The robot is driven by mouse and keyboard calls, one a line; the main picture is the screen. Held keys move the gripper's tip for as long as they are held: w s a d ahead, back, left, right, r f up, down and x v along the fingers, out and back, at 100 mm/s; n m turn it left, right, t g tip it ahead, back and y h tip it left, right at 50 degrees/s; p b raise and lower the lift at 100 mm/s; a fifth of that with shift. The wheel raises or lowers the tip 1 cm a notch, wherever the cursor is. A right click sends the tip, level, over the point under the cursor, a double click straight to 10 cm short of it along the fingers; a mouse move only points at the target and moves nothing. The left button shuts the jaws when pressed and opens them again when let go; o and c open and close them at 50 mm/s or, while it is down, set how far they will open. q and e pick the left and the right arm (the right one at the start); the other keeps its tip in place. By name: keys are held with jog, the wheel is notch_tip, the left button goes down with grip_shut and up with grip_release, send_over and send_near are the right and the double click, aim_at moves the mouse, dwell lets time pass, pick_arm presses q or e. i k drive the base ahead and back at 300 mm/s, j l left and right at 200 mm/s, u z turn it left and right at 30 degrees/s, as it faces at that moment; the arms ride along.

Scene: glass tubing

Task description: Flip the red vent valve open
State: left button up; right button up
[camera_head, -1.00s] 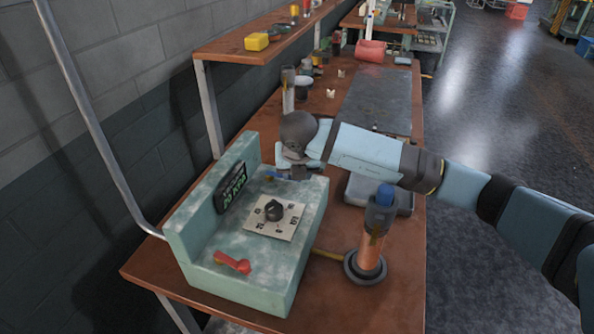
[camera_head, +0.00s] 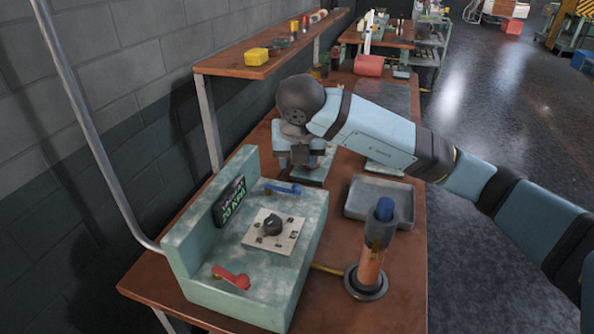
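The red vent valve (camera_head: 232,277) is a red lever on the near end of the pale green console (camera_head: 215,297). It lies flat, pointing toward the right. My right gripper (camera_head: 300,170) hangs from the arm that comes in from the right. My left gripper is not in view.
A blue lever (camera_head: 283,188) sits at the console's far end, and a black knob (camera_head: 273,224) on a white dial plate lies between the levers. A blue-topped torch-like cylinder (camera_head: 371,255) stands right of the console. A grey tray (camera_head: 379,201) lies behind it.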

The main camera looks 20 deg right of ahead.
aim_at(243, 281)
jog(key=k, duration=1)
